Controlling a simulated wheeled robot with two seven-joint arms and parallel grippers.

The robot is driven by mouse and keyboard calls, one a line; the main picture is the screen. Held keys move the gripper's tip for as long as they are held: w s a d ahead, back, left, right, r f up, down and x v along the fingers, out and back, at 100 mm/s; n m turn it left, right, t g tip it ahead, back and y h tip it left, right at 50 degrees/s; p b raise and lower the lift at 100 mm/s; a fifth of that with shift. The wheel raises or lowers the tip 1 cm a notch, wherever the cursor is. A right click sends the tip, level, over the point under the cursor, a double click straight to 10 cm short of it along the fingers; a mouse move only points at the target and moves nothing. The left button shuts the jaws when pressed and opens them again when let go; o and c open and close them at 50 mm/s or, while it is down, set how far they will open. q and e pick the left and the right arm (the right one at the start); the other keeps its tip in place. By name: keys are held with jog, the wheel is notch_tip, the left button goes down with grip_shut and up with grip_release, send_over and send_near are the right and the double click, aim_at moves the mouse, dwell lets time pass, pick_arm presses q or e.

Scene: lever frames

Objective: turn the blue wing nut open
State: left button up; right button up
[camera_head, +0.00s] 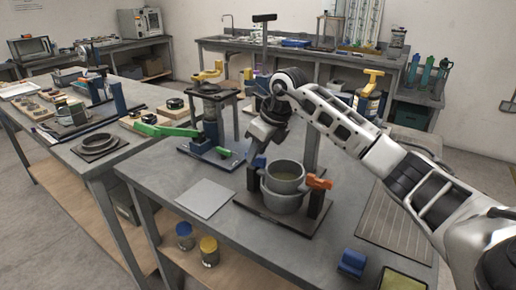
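A grey metal pot-like vessel (284,188) stands on a dark base plate (290,226) on the near workbench, between two short dark posts. An orange wing nut (319,182) sits on top of the right post. A small blue-grey piece (259,162), which looks like the blue wing nut, shows at the top of the left post, partly covered by my gripper. My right gripper (257,148) points down right at that piece. Its fingers are dark and small, so I cannot tell whether they touch or grip it. My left gripper is not in view.
A stand with a yellow handle (209,72) and a green lever (165,130) are behind to the left. A grey flat plate (205,198) lies left of the vessel. A blue block (352,262) and a ribbed mat (400,222) are at the right.

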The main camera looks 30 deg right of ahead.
grip_shut()
